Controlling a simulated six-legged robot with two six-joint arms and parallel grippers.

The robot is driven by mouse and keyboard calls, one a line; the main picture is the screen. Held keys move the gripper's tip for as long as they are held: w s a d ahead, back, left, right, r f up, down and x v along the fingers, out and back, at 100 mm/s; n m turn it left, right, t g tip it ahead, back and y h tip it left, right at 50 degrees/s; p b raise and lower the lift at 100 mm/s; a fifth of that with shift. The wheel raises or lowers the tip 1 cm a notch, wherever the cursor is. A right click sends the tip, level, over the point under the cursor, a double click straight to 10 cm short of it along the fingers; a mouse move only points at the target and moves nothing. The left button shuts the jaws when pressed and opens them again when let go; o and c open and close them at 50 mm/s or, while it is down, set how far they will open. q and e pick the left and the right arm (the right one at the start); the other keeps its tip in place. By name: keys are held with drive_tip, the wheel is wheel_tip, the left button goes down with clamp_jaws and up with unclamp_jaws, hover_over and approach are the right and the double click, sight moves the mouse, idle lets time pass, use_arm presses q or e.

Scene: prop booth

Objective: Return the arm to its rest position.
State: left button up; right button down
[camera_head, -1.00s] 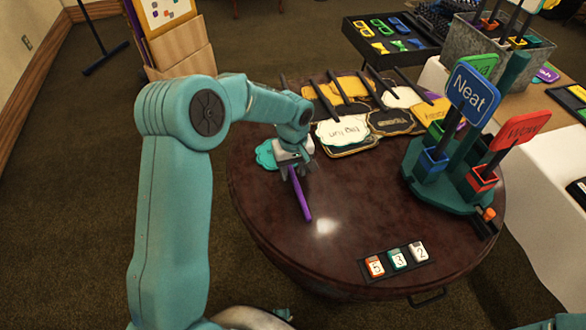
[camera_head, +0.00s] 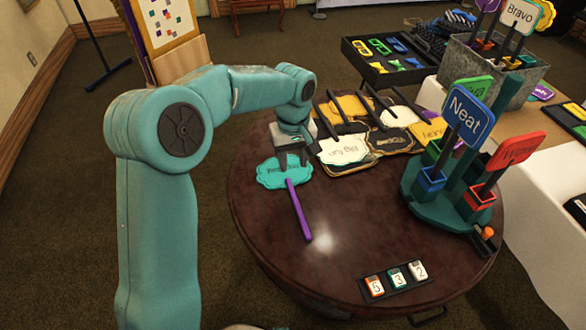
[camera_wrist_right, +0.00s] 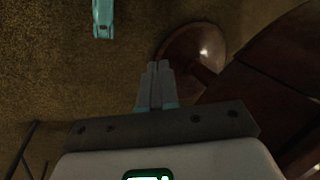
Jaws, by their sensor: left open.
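My left arm reaches in from the left of the head view, bent at the elbow. Its gripper (camera_head: 292,160) points down, open and empty, just above a teal sign (camera_head: 272,178) with a purple stick (camera_head: 299,212). The sign lies flat on the round dark table (camera_head: 255,225); the gripper hides part of its upper edge. In the right wrist view my right gripper (camera_wrist_right: 157,68) has its two fingers together with nothing between them. It is low, over carpet near the table's reddish-brown pedestal (camera_wrist_right: 190,50). It is out of sight in the head view.
A green stand (camera_head: 450,212) holds several upright signs, including blue "Neat" (camera_head: 468,112). A number strip (camera_head: 397,281) lies near the table's front. More signs (camera_head: 345,148) lie at the back. A wooden rack (camera_head: 180,62) stands beyond my arm. The table's middle is clear.

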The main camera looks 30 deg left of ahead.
use_arm(q)
drive_tip(key=shift+r, duration=0.2)
drive_tip(key=shift+r, duration=0.1)
